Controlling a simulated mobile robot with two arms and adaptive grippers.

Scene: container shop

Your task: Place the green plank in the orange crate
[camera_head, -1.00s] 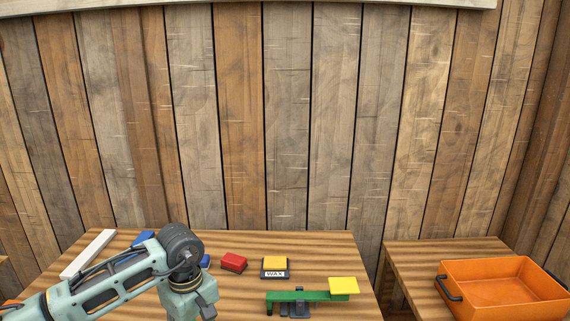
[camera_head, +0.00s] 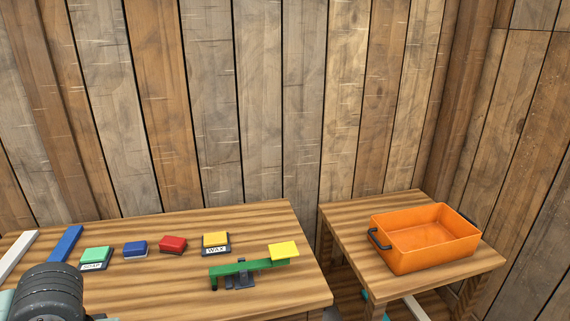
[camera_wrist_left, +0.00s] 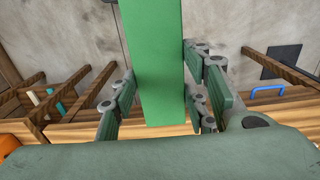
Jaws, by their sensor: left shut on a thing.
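The green plank (camera_wrist_left: 160,60) shows large in the left wrist view, running up out of the top of the picture. My left gripper (camera_wrist_left: 165,104) is shut on it, with finger pads on both sides. In the head view only a dark joint of my left arm shows at the lower left; the gripper and plank are outside that view. The orange crate (camera_head: 397,262) stands upright on the right-hand table, with dark handles at its ends. Its visible inside is empty. My right gripper is in neither view.
The left table (camera_head: 180,290) holds a blue plank (camera_head: 66,243), a white plank (camera_head: 18,252), green, blue, red and yellow blocks, and a green lever (camera_head: 228,269) with a yellow plate. A gap separates it from the crate's table (camera_head: 345,225). A plank wall stands behind.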

